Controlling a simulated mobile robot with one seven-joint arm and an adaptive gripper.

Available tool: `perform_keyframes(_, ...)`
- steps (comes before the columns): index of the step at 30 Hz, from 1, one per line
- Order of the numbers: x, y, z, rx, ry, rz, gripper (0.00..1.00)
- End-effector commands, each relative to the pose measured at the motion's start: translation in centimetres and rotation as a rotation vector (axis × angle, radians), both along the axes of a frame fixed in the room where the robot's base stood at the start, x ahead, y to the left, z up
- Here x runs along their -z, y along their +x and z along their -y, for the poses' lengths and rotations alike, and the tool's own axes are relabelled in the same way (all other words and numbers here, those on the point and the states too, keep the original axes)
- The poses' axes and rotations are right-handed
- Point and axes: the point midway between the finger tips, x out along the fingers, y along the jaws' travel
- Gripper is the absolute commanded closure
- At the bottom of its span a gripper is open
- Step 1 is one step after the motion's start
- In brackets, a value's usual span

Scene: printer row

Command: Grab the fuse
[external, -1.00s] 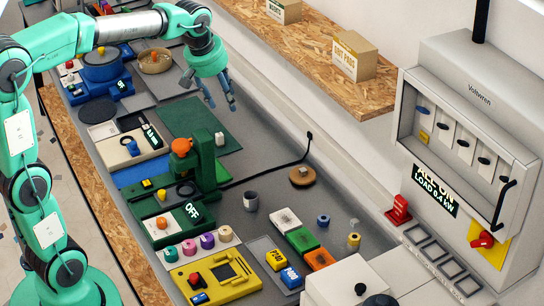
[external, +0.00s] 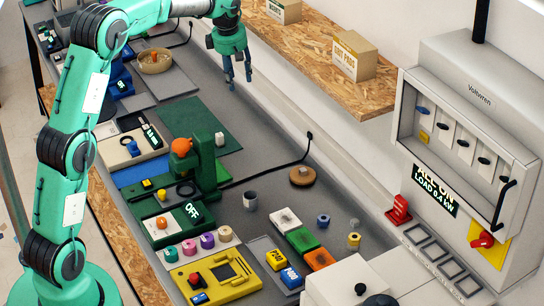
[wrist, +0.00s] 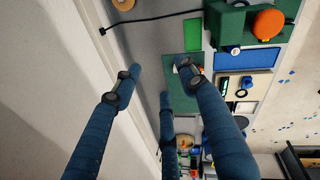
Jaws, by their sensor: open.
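My gripper (external: 239,82) is open and empty. It hangs above the far part of the grey bench, near the wooden shelf. In the wrist view its blue fingers (wrist: 160,82) are spread with nothing between them. No label marks a fuse, so I cannot tell which item it is. A small white cylinder (external: 219,139) stands on the dark green mat (external: 200,120), below the gripper in the picture.
A green press with an orange knob (external: 181,147) stands mid-bench. A black cable (external: 265,174) runs to the wall. Cardboard boxes (external: 355,58) sit on the shelf (external: 310,50). A grey cup (external: 250,199) and wooden disc (external: 302,177) stand on fairly clear bench.

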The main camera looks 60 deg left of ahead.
Motion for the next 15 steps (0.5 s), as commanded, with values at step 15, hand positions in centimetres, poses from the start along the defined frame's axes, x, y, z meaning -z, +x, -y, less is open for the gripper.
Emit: perform_keyframes(15,11.6,2.4,-13.8,-0.484,-0.09,-0.023,0.58)
